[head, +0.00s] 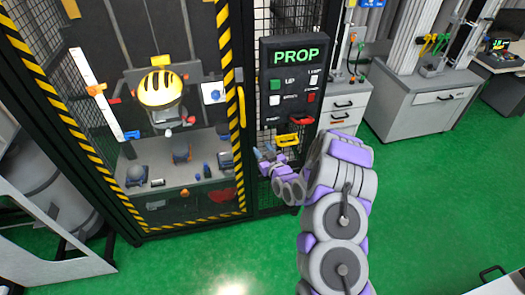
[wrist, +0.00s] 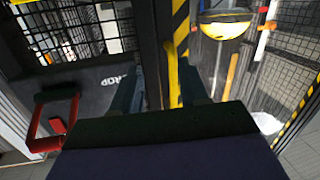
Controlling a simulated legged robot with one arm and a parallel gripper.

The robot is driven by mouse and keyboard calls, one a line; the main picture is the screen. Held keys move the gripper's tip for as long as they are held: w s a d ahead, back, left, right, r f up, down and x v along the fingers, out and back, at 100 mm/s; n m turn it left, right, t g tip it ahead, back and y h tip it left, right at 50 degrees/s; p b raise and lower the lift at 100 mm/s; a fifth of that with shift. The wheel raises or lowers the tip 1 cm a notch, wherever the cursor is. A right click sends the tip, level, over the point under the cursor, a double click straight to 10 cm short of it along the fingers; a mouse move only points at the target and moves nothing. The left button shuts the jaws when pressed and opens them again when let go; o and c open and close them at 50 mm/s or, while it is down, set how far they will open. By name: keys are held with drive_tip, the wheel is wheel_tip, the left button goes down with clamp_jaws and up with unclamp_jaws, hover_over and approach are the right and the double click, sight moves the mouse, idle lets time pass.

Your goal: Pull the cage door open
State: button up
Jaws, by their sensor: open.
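The cage door (head: 232,60) has a yellow-and-black striped frame and looks shut. Its yellow vertical bar handle (head: 241,106) is on the right edge of the door. My gripper (head: 262,155) is open and empty, below and to the right of the handle in the head view. In the wrist view, the handle (wrist: 172,75) stands upright between the two fingers of my gripper (wrist: 160,88), nearer the right finger. The fingers do not appear closed on it, and I cannot tell how far beyond the tips it is. The gripper body hides the handle's lower part.
A dark control panel (head: 265,75) with buttons is right of the door, with yellow (head: 288,141) and red (head: 301,120) handles below, close to my gripper. Green floor (head: 180,265) is clear in front; grey cabinets (head: 425,95) stand right.

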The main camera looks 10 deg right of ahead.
drive_tip(key=p+v, duration=0.5)
drive_tip(key=v, duration=1.2)
drive_tip(key=shift+s+p, duration=0.2)
drive_tip(key=shift+p, duration=0.2)
drive_tip(key=shift+d, duration=0.1)
